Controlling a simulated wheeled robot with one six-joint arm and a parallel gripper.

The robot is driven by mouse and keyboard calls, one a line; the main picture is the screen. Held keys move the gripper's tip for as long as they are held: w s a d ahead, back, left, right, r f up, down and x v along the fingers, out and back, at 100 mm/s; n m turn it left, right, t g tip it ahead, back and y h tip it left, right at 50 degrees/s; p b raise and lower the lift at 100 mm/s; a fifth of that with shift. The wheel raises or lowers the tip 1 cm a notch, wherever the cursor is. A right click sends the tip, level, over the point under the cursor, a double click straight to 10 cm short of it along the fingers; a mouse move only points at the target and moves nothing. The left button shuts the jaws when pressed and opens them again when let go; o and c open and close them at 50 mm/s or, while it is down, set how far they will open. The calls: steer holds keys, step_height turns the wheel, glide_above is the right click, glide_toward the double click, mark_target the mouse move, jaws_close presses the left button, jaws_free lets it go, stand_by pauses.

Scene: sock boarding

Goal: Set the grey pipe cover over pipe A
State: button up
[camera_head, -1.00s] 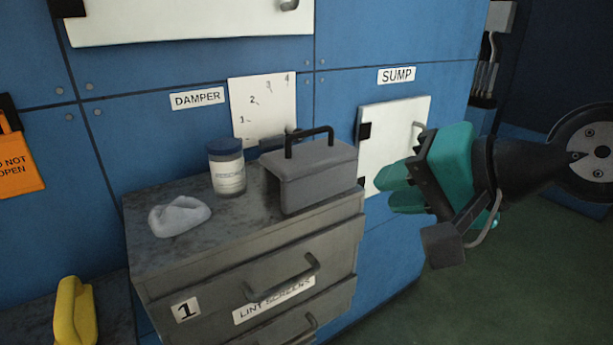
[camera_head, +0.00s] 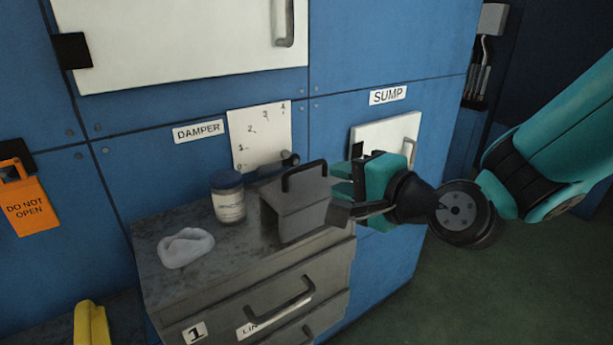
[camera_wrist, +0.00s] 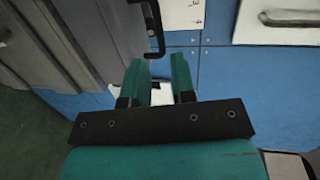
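The grey pipe cover (camera_head: 304,212), an angular grey shell with a black bar handle (camera_head: 303,173) on top, sits upright on the drawer cabinet's top at its right end. My gripper (camera_head: 342,181) is just right of the cover, with its teal fingers pointing left toward the handle; whether they touch the cover is unclear. In the wrist view the fingers (camera_wrist: 161,70) are apart with nothing held between them, and a black handle (camera_wrist: 153,28) shows just beyond the tips. I see no pipe marked A.
The cabinet (camera_head: 165,270) also holds a blue-lidded jar (camera_head: 229,200) left of the cover and a pale crumpled cloth (camera_head: 186,248). Behind are a numbered card (camera_head: 258,140), a dark lever and the white SUMP door (camera_head: 385,135). A yellow object (camera_head: 91,325) lies lower left.

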mark_target(305, 168)
steer(key=p+x, duration=0.5)
steer(key=p, duration=0.1)
steer(key=shift+w+d, duration=0.15)
steer(key=shift+w, duration=0.15)
steer(key=p+x, duration=0.4)
steer(key=shift+w+a, duration=0.15)
steer(key=shift+a, duration=0.05)
steer(key=shift+w+a+f+p, duration=0.25)
steer(key=shift+w+f+p, duration=0.05)
steer(key=shift+f+p, duration=0.1)
jaws_close()
